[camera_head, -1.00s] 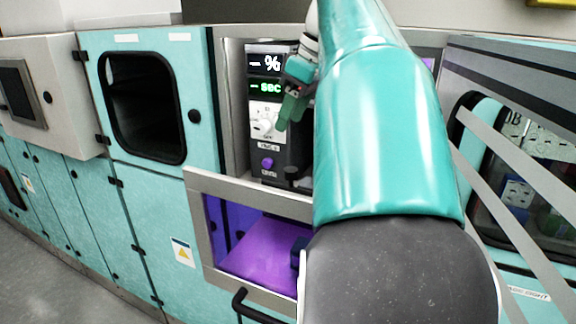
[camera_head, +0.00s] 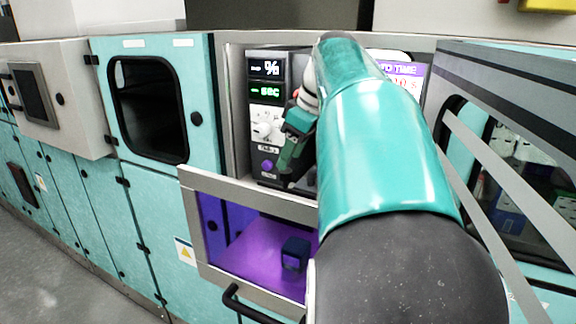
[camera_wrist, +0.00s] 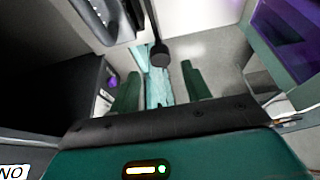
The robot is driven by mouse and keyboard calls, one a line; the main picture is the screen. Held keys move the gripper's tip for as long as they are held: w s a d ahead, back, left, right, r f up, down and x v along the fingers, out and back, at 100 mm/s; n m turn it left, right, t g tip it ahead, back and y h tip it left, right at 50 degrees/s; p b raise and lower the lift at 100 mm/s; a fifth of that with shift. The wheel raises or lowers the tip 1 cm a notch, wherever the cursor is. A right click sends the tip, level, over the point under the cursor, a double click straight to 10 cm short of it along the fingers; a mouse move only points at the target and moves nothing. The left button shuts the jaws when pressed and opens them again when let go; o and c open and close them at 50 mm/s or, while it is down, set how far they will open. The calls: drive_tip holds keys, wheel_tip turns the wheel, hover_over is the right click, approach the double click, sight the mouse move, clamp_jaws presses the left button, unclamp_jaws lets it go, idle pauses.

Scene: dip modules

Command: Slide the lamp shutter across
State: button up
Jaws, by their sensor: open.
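The lamp shutter is hard to single out. A dark knob on a stem (camera_wrist: 160,55) shows in the wrist view, between and beyond my fingertips, and may be its handle. My gripper (camera_wrist: 161,88) is open and empty, with a green finger on each side of the knob's line. In the head view my gripper (camera_head: 287,165) is low in front of the black control panel (camera_head: 257,150), just right of the purple button (camera_head: 268,166). My arm hides the panel's right side. I cannot tell whether a finger touches anything.
A purple-lit chamber (camera_head: 262,262) with a dark blue block (camera_head: 295,254) lies below, behind a grey frame (camera_head: 240,190). A teal cabinet door with a dark window (camera_head: 148,108) is at left. A glazed hood (camera_head: 530,180) stands at right.

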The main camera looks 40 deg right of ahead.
sight(286, 171)
drive_tip(key=x, duration=0.3)
drive_tip(key=shift+f, duration=0.15)
drive_tip(key=shift+s+a+f, duration=0.1)
drive_tip(key=shift+s, duration=0.1)
drive_tip(key=shift+w, duration=0.2)
drive_tip(key=shift+s, duration=0.2)
clamp_jaws()
